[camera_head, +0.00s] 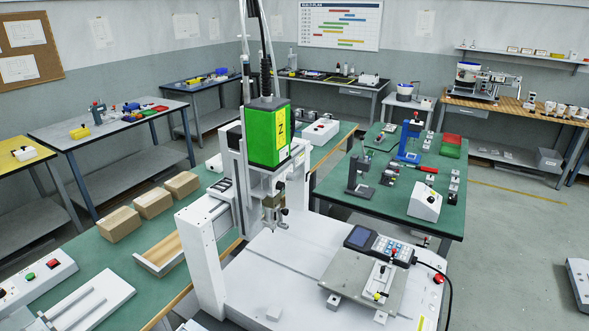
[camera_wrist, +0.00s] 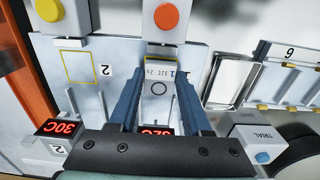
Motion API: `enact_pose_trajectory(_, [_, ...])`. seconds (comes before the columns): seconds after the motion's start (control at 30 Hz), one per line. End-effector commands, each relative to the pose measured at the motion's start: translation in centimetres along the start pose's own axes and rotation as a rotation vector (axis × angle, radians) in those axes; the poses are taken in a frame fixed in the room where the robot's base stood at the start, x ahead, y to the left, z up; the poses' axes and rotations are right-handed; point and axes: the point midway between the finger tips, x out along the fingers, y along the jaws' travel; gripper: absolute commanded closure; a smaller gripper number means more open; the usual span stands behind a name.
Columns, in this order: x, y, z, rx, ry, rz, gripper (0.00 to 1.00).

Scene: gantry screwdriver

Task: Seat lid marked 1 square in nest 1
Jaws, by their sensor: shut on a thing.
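In the wrist view, my gripper (camera_wrist: 158,80) has two blue fingers on either side of a small pale lid (camera_wrist: 158,76). The lid carries print that starts with a 1 and a dark ring mark below it. The gripper is shut on this lid. The lid lies over a pale panel, and a short piece of yellow outline shows at its side. Nest 1 is mostly hidden under the lid and fingers, and I cannot tell whether the lid touches it. My gripper does not show clearly in the head view.
In the wrist view, a yellow-outlined square (camera_wrist: 78,67) marked 2 is left, above a red display (camera_wrist: 58,127). An orange button (camera_wrist: 166,16) stands beyond the lid. A TRIAL box (camera_wrist: 258,135) is right. In the head view, a green gantry head (camera_head: 268,133) stands over the bench.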

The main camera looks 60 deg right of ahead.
Motion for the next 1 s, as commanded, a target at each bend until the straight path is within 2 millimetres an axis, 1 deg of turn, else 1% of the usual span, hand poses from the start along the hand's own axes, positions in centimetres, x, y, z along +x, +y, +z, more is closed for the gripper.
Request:
enact_pose_trajectory(0.3, [0.7, 0.0, 0.0, 0.000, 0.000, 0.000, 1.00])
enact_pose_trajectory(0.33, [0.6, 0.0, 0.0, 0.000, 0.000, 0.000, 0.46])
enact_pose_trajectory(0.5, [0.6, 0.0, 0.0, 0.000, 0.000, 0.000, 0.16])
enact_pose_trajectory(0.83, [0.4, 0.0, 0.0, 0.000, 0.001, 0.000, 0.16])
enact_pose_trajectory(0.93, [-0.5, 0.1, -0.1, 0.000, 0.002, 0.001, 0.16])
enact_pose_trajectory(1.0, [-1.5, 0.1, -0.1, 0.000, 0.003, 0.002, 0.16])
